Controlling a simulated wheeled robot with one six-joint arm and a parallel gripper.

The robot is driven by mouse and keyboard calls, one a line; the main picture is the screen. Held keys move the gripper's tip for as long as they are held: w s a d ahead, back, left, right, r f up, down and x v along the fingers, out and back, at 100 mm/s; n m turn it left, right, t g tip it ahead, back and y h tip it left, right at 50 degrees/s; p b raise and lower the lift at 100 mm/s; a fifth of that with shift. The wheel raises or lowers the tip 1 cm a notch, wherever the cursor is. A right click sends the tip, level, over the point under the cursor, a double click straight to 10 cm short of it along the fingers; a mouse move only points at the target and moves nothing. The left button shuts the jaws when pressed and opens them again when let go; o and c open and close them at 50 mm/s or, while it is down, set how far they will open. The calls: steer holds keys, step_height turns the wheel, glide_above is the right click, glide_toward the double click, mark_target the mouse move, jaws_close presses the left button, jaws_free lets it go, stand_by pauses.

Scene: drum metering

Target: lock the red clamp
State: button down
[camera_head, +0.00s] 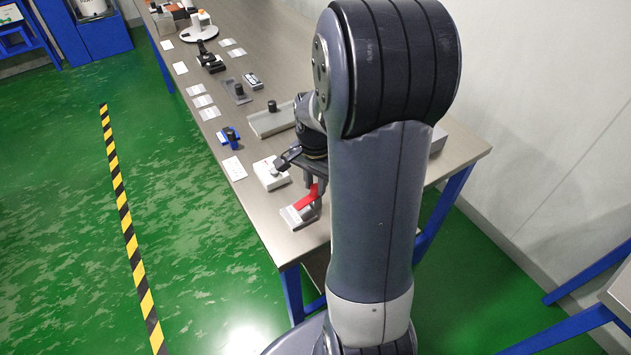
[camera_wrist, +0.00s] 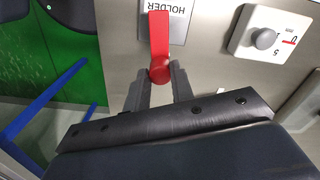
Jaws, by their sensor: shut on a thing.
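The red clamp's lever (camera_head: 306,199) shows beside a grey base (camera_head: 297,217) near the front corner of the bench. In the wrist view the red lever (camera_wrist: 159,40) points up the picture, its rounded end (camera_wrist: 160,72) between the fingertips. My gripper (camera_wrist: 161,80) is shut on the red clamp at that rounded end. In the head view my gripper (camera_head: 315,187) is partly hidden by my arm. The clamp's base is mostly hidden in the wrist view.
A white dial box (camera_wrist: 272,35) with a grey knob stands close by on the right; it also shows in the head view (camera_head: 270,174). A grey tray (camera_head: 272,122) and a blue holder (camera_head: 229,136) stand farther along the bench. The bench edge (camera_wrist: 103,55) is near.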

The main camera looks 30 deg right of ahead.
mark_target(316, 187)
steer(key=shift+m, duration=0.8)
steer(key=c, duration=1.2)
jaws_free()
step_height(316, 187, up, 11)
steer(key=shift+f, duration=0.1)
